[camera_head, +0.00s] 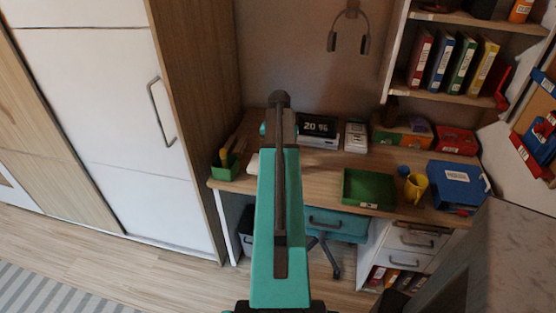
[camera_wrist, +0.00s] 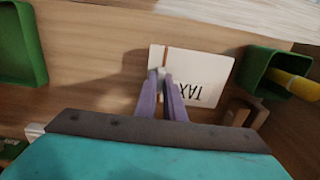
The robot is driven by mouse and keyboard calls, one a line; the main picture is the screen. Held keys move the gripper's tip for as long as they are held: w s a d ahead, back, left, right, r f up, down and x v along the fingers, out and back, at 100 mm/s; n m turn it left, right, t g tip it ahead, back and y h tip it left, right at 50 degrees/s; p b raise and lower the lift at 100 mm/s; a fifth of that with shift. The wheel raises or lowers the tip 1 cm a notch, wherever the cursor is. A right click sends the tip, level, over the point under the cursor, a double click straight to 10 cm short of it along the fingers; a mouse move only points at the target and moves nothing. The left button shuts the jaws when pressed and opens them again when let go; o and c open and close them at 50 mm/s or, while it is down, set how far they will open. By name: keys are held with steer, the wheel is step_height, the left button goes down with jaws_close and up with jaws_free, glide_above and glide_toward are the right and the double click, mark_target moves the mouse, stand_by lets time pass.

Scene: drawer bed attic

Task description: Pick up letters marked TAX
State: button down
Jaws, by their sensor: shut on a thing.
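A white letter marked TAX (camera_wrist: 206,72) shows in the wrist view, with its print upside down and a brown stripe near one end. My gripper (camera_wrist: 161,74) is shut on the letter's near edge, its purple fingers close together. Whether the letter still touches the wooden desk is hard to tell. In the head view a pale corner of the letter (camera_head: 253,163) shows left of my teal arm, which hides the rest of it and my gripper. I cannot tell whether it is one letter or a stack.
The desk (camera_head: 320,168) also holds a green pen box (camera_head: 225,170), a digital clock (camera_head: 319,130), a green tray (camera_head: 368,188), a yellow mug (camera_head: 415,187) and a blue box (camera_head: 456,186). The pen box (camera_wrist: 277,72) stands close to the letter's right side in the wrist view.

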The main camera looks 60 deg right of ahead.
steer(key=s+a+b, duration=0.1)
steer(key=s+a, duration=0.2)
steer(key=a, duration=0.2)
steer(key=s+a+r+b, duration=0.1)
steer(key=s+a, duration=0.3)
steer(key=a, duration=0.2)
steer(key=shift+a+r, duration=0.15)
steer(key=shift+a, duration=0.1)
stand_by(0.6)
